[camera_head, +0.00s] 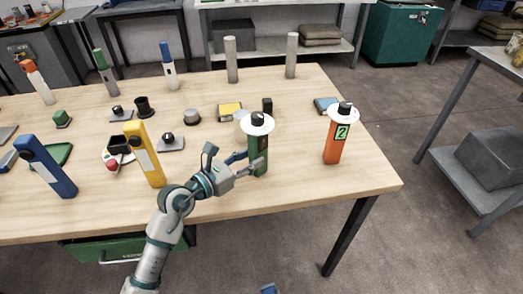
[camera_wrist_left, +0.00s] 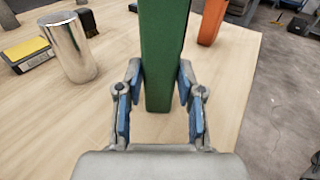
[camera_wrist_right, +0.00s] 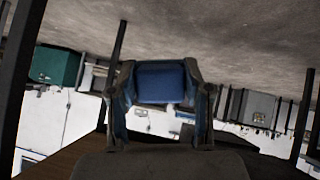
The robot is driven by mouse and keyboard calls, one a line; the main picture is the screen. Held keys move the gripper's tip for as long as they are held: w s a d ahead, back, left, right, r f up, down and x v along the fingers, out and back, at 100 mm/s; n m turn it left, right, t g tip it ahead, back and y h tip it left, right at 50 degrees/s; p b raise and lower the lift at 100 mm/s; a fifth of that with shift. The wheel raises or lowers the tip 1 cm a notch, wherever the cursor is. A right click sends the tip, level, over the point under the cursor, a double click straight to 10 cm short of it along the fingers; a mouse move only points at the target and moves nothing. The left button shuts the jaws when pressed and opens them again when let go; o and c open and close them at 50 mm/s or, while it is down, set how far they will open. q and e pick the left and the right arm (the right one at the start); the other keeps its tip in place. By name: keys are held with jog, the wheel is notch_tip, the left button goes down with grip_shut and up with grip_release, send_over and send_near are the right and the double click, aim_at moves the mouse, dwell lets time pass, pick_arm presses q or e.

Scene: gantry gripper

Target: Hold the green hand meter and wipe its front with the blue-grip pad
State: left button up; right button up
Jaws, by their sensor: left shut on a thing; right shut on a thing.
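The green hand meter (camera_head: 258,155) stands upright near the front right of the table, with a white disc and dark knob at its top. My left gripper (camera_head: 255,163) is shut on its lower body; in the left wrist view, the blue-lined fingers touch both sides of the green meter (camera_wrist_left: 163,60). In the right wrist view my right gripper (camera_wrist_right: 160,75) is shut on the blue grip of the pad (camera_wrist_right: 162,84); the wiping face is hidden. In the head view only a small blue piece (camera_head: 269,288) shows at the bottom edge, away from the meter.
An orange meter (camera_head: 334,143) stands to the right near the table (camera_head: 300,198) edge. A yellow meter (camera_head: 144,154) and a blue one (camera_head: 46,166) stand to the left. A metal cylinder (camera_wrist_left: 68,47) is close to the left gripper. The table's front right is clear.

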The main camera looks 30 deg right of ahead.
pick_arm(q)
jog(key=shift+a, duration=0.4)
pick_arm(e)
jog(key=shift+a, duration=0.2)
